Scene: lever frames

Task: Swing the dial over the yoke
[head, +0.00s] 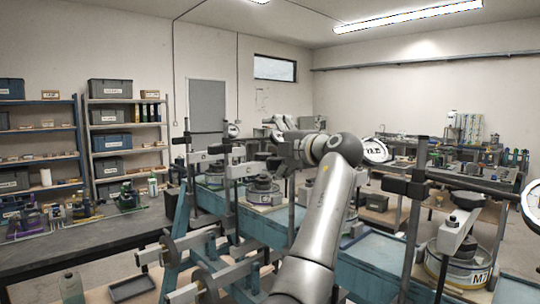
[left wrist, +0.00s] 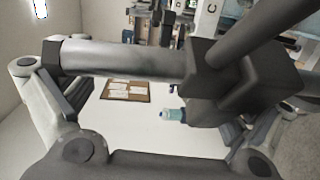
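My left gripper (head: 280,150) is at a lever frame in the middle of the head view, pointing left. In the left wrist view its two fingers (left wrist: 150,110) are spread wide, with a grey bar (left wrist: 125,58) and a black block (left wrist: 240,85) across the space in front of them. I cannot tell whether they touch. White round dials show on the frames: one at the left frame (head: 233,130), one right of my arm (head: 375,150), and one at the right edge (head: 530,202). I cannot make out which part is the yoke. My right gripper is not in view.
The frames stand along a blue bench (head: 380,262). A frame with a drum marked M7 (head: 462,268) stands at the right. A dark table (head: 90,240) is at the left, before shelves with bins (head: 110,88). A small bottle (left wrist: 172,115) shows below the black block.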

